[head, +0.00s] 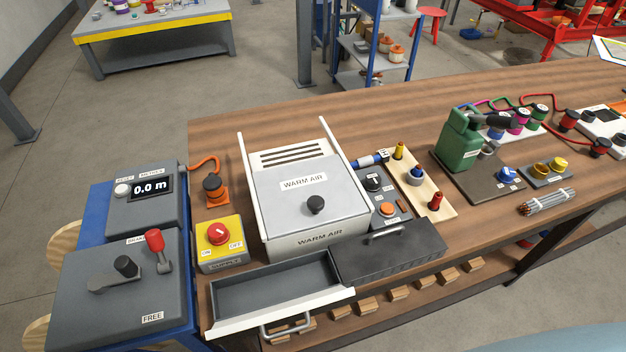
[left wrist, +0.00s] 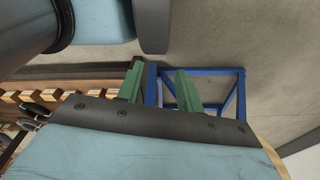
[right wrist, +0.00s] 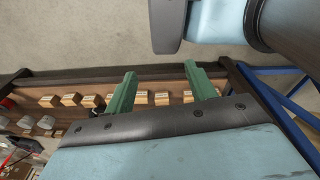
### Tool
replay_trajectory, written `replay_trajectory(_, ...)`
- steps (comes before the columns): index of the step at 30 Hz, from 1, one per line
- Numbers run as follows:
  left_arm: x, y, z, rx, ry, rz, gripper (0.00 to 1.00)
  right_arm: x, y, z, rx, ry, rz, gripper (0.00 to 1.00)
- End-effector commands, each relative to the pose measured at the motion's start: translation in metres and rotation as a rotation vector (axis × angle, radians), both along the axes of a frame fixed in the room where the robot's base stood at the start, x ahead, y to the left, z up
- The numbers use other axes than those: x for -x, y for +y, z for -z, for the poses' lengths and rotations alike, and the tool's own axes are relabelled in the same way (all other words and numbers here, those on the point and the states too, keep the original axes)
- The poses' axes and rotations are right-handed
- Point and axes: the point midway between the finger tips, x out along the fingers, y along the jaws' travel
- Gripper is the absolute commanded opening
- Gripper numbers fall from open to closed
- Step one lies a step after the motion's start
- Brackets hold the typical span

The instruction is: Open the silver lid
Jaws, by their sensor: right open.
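The silver lid (head: 290,190), labelled WARM AIR, lies flat on top of a white box (head: 318,241) on the bench. A black knob (head: 315,205) stands near the lid's front. Slots (head: 290,153) show behind it. The lid looks shut. Neither gripper shows in the head view. In the left wrist view my left gripper (left wrist: 160,70) has its green fingers apart, with nothing between them. In the right wrist view my right gripper (right wrist: 160,72) is also open and empty. The lid shows in neither wrist view.
An open, empty drawer (head: 236,322) and a dark box with a handle (head: 420,256) stand in front of the white box. A yellow switch box (head: 232,254) is at its left, a control panel (head: 392,221) at its right. Bare bench (head: 270,118) lies behind.

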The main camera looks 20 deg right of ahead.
Motion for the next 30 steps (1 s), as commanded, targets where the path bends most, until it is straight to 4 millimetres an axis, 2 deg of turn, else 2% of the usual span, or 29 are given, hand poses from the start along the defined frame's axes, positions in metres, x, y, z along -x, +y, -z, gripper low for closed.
replay_trajectory(1, 0.009, 0.000, -0.009, -0.001, 0.014, 0.000, 0.36, -0.017, 0.001, -0.018, -0.003, -0.024, 0.002, 0.55)
replay_trajectory(5, 0.027, 0.001, -0.028, -0.003, 0.041, 0.000, 0.36, -0.069, 0.007, -0.067, -0.016, -0.091, 0.003, 0.55)
replay_trajectory(6, 0.033, 0.001, -0.033, -0.004, 0.049, 0.000, 0.36, -0.086, 0.009, -0.085, -0.020, -0.112, 0.002, 0.55)
replay_trajectory(8, 0.039, 0.002, -0.042, -0.005, 0.059, 0.000, 0.36, -0.108, 0.012, -0.114, -0.029, -0.143, 0.000, 0.55)
replay_trajectory(12, 0.044, 0.002, -0.059, -0.006, 0.067, 0.000, 0.36, -0.151, 0.020, -0.183, -0.049, -0.210, -0.007, 0.55)
replay_trajectory(15, 0.041, 0.002, -0.069, -0.004, 0.062, 0.000, 0.36, -0.172, 0.025, -0.227, -0.061, -0.248, -0.016, 0.55)
replay_trajectory(23, 0.019, 0.000, -0.092, -0.001, 0.028, 0.000, 0.36, -0.205, 0.036, -0.330, -0.096, -0.349, -0.048, 0.55)
replay_trajectory(25, 0.019, 0.000, -0.101, -0.001, 0.027, 0.000, 0.36, -0.225, 0.040, -0.367, -0.134, -0.463, -0.088, 0.55)
replay_trajectory(30, 0.021, 0.001, -0.113, -0.002, 0.031, 0.000, 0.36, -0.256, 0.053, -0.428, -0.231, -0.702, -0.158, 0.55)
